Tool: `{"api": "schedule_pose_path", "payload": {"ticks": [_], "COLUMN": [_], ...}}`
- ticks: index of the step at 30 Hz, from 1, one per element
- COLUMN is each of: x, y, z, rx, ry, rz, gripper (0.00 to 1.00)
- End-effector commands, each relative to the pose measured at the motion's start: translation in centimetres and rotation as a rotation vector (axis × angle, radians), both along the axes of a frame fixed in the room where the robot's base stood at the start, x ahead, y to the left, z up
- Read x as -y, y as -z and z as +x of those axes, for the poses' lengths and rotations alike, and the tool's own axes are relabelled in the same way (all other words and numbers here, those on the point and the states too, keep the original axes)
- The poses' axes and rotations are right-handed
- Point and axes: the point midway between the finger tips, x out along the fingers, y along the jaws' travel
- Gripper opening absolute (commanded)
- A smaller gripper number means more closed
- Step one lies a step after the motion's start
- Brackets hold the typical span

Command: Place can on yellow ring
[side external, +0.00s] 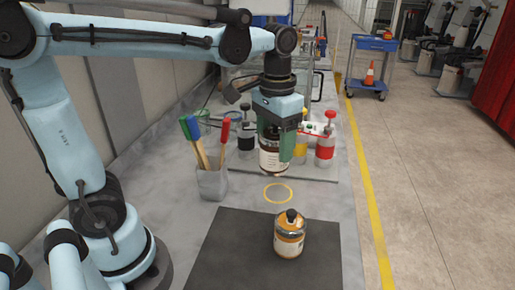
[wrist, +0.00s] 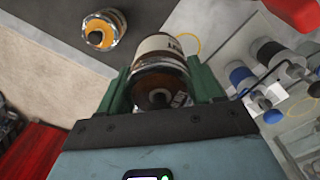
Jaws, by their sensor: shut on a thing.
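My gripper (side external: 281,150) is shut on a can (side external: 270,160) with a dark top and a cream label. It holds the can upright above the bench, behind the yellow ring in the side view. The can also shows between the green fingers in the wrist view (wrist: 158,68). The yellow ring (side external: 278,193) is a thin outline on the grey bench. It is empty, and part of it shows beside the held can in the wrist view (wrist: 190,42). A second container, an amber bottle with a dark cap (side external: 289,236), stands on the dark mat in front of the ring.
A grey holder (side external: 212,183) with coloured-handle tools stands left of the ring. Several pump bottles, one with a red band (side external: 325,150), stand close behind and right of the held can. The dark mat (side external: 235,250) is mostly bare.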

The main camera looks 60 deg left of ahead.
Motion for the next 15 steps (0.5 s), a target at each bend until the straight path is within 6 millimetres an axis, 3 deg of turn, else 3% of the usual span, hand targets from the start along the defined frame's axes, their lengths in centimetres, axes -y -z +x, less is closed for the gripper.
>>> {"api": "schedule_pose_path", "payload": {"ticks": [10,15], "x": [-1.0,-1.0], "y": [-0.3,-1.8], "z": [0.2,0.2], "rx": [0.000,0.000], "ry": [0.016,0.016], "rz": [0.000,0.000], "gripper": [0.28,0.28]}}
